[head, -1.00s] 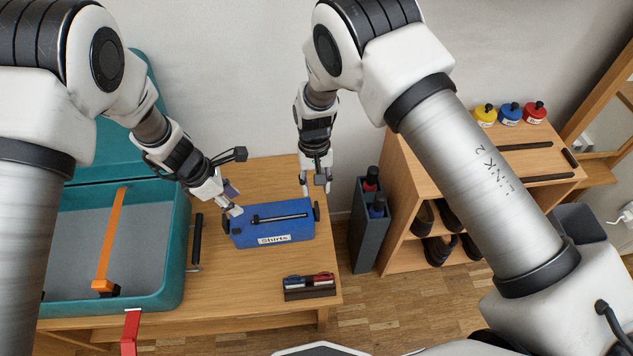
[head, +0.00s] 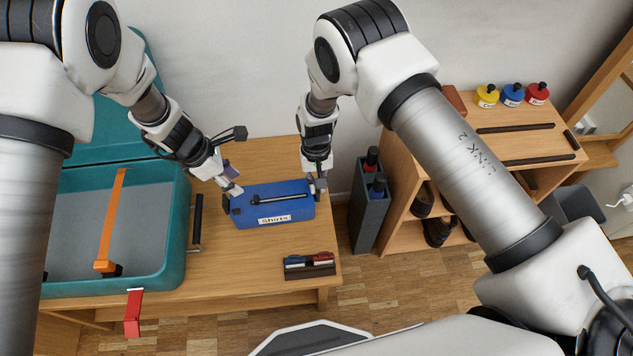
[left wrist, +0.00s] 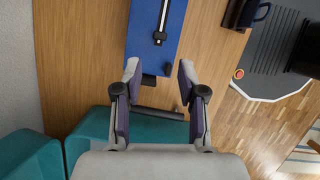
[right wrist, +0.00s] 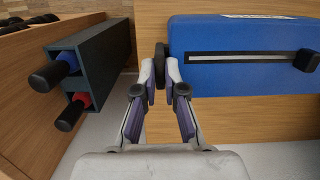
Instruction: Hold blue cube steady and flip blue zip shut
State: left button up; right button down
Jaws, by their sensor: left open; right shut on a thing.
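The blue cube (head: 286,212), a blue box labelled "Shirts", lies on the wooden table. The blue zip is a dark track (head: 283,198) along its top, with a black pull (left wrist: 159,37) at the left end. The pull also shows in the right wrist view (right wrist: 307,60). My right gripper (right wrist: 160,70) is shut on the black tab (right wrist: 160,55) at the cube's right end. My left gripper (left wrist: 160,72) is open at the cube's left end, with a black end tab (left wrist: 148,80) between its fingers in the left wrist view. Contact there cannot be told.
An open teal suitcase (head: 176,245) with an orange strap (head: 111,215) stands left. A black bar (head: 197,222) lies between it and the cube. A marker holder (head: 310,270) is at the front right. A dark bottle rack (head: 370,220) and shoe shelf (head: 470,135) stand right.

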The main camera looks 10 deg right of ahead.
pick_arm(q)
grip_shut()
jog(key=w+a+f+m+h, duration=0.1)
jog(key=a+h, duration=0.4)
jog(key=a, duration=0.5)
jog(key=shift+w+a+f+m+g, duration=0.15)
jog(key=shift+a+f+m+g, duration=0.2)
jog(key=shift+f, duration=0.25)
